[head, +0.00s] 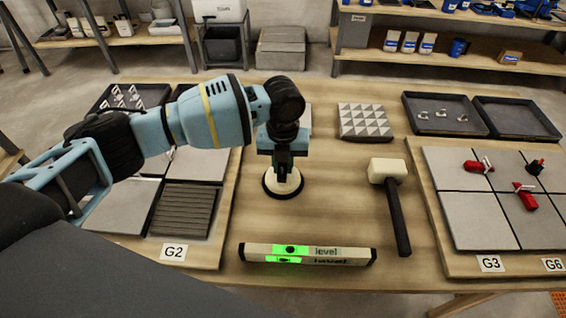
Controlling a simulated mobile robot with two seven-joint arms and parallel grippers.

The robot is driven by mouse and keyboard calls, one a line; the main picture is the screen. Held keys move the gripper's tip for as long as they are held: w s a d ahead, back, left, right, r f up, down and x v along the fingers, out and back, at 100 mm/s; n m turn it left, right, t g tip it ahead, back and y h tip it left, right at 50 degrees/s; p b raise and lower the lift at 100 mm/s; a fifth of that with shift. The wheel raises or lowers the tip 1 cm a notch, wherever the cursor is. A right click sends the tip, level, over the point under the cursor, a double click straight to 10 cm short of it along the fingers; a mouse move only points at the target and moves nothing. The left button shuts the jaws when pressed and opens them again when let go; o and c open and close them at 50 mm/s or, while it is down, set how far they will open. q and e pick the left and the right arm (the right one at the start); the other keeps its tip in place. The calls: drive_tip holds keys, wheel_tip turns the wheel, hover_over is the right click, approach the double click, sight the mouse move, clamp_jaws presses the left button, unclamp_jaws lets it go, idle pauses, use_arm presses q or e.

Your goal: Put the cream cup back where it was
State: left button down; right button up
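The cream cup (284,183) is a round cream disc with a dark rim, near the middle of the wooden table. It appears upright; whether it rests on the table or is just above it is unclear. My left gripper (283,158) points straight down right over the cup, at its dark upper part. The gripper and wrist hide the cup's top, so I cannot tell whether the fingers are closed on it. My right gripper is not in view.
A level (307,254) with green lit windows lies in front of the cup. A mallet (396,205) lies to the right. A patterned tile (364,122) and dark trays (443,114) are behind. Tile panels flank the table, with red clamps (525,196) on the right one.

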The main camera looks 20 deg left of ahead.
use_arm(q)
drive_tip(key=shift+f, duration=0.1)
drive_tip(key=c, duration=1.3)
unclamp_jaws()
wheel_tip(320, 180, up, 12)
drive_tip(key=shift+r+p, duration=0.1)
drive_tip(key=shift+p, duration=0.25)
